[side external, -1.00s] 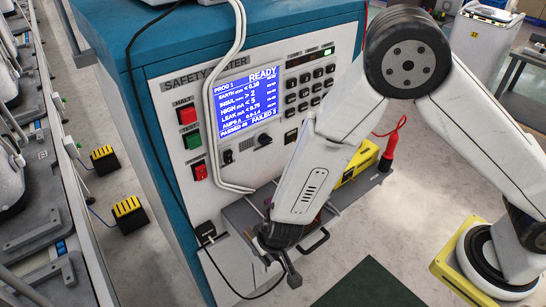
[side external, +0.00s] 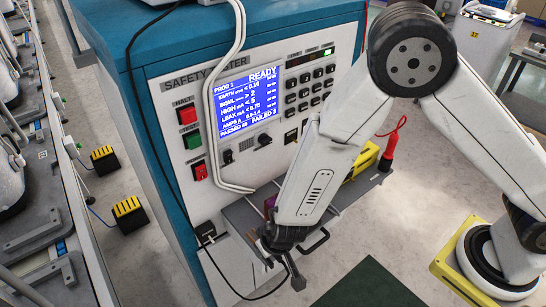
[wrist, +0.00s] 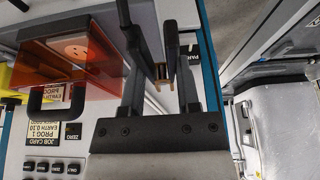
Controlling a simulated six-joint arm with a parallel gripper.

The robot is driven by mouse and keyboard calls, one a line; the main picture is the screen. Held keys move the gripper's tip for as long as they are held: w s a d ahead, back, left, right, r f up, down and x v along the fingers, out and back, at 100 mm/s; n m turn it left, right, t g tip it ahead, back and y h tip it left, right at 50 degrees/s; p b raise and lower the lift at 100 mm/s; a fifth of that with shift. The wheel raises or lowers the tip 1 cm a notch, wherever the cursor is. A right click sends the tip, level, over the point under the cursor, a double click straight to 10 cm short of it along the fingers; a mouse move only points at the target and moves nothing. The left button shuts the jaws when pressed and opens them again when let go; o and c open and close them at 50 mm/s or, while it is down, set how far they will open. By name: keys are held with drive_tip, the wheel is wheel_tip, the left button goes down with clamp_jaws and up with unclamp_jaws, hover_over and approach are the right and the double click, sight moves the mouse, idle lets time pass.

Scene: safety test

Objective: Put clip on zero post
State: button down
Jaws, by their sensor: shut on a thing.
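My gripper (side external: 281,266) is low in front of the tester's shelf in the side view, with its fingers pointing down. The wrist view shows my gripper (wrist: 153,55) from behind, shut on the clip (wrist: 162,73), a small dark piece with brass-coloured parts between the fingers. A thin black cable (side external: 235,292) runs from the tester's front toward the gripper. A small ZERO label (wrist: 72,131) lies to the left of the gripper in the wrist view. I cannot make out the zero post itself; the clip is apart from the label.
The safety tester (side external: 165,110) with a lit screen (side external: 245,103) stands behind the shelf (side external: 240,214). A red translucent hood (wrist: 75,62) with a black handle (wrist: 45,98) is left of the fingers. A red probe (side external: 391,146) stands at the shelf's right end.

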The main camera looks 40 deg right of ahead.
sight(277, 261)
drive_tip(key=shift+s, duration=1.95)
drive_tip(key=shift+w+d+r, duration=0.2)
drive_tip(key=shift+w+r, duration=0.1)
drive_tip(key=shift+w, duration=0.1)
drive_tip(key=w+d+r+m, duration=0.1)
drive_tip(key=w+d+r, duration=0.4)
drive_tip(key=d+r, duration=0.25)
drive_tip(key=w+d+r+m+h, duration=0.1)
drive_tip(key=w+d+r, duration=0.3)
drive_tip(key=d+r, duration=0.3)
drive_tip(key=w+d+r+m, duration=0.1)
drive_tip(key=w+d+r, duration=0.45)
drive_tip(key=r, duration=0.35)
drive_tip(key=w+d+f+n, duration=0.1)
drive_tip(key=d+f, duration=0.2)
drive_tip(key=f, duration=0.2)
drive_tip(key=d+f+n+y, duration=0.1)
drive_tip(key=d+f+n, duration=0.1)
drive_tip(key=d+f, duration=0.2)
drive_tip(key=shift+x, duration=1.35)
drive_tip(key=shift+s+f, duration=0.1)
drive_tip(key=shift+s, duration=0.05)
